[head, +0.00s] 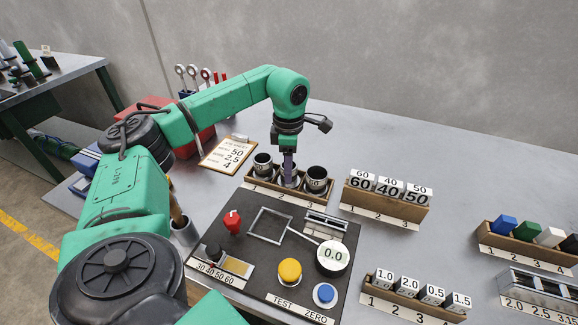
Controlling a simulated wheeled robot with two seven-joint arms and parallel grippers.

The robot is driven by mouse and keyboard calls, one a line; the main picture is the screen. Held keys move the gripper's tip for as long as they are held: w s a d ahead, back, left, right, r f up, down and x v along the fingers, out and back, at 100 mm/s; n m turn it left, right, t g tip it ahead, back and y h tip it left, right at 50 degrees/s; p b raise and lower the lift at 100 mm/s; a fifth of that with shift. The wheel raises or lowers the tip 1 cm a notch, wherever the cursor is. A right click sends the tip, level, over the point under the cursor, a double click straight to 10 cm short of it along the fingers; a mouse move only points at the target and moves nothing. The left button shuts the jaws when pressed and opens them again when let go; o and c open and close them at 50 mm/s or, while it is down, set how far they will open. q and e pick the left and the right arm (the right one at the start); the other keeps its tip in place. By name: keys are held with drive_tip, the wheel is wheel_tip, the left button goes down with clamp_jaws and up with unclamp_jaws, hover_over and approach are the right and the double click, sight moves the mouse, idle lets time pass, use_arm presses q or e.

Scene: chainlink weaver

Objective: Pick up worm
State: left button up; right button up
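My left gripper (288,172) points straight down at the middle of three dark metal cups in a wooden rack (266,186) labelled 1, 2, 3. Its purple-grey fingers reach down to the mouth of the middle cup (291,183). The cup hides the fingertips, so I cannot tell whether they are open or shut on something. The left cup (262,160) and the right cup (317,176) stand on either side. No worm can be made out with certainty; one may be hidden inside a cup. My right gripper is out of view.
A dark panel (250,262) with a yellow button (290,271), a blue button (325,294) and a 0.0 dial (332,256) lies in front. A rack of numbered blocks (387,200) stands to the right. A clipboard (226,153) lies left of the cups. The back right bench is clear.

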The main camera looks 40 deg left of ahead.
use_arm(q)
drive_tip(key=shift+r, duration=0.1)
clamp_jaws()
drive_tip(key=shift+w+r, duration=0.1)
drive_tip(key=shift+r, duration=0.1)
wheel_tip(320, 180, up, 20)
drive_tip(key=p, duration=0.6)
drive_tip(key=shift+f, duration=0.15)
drive_tip(key=shift+f, duration=0.1)
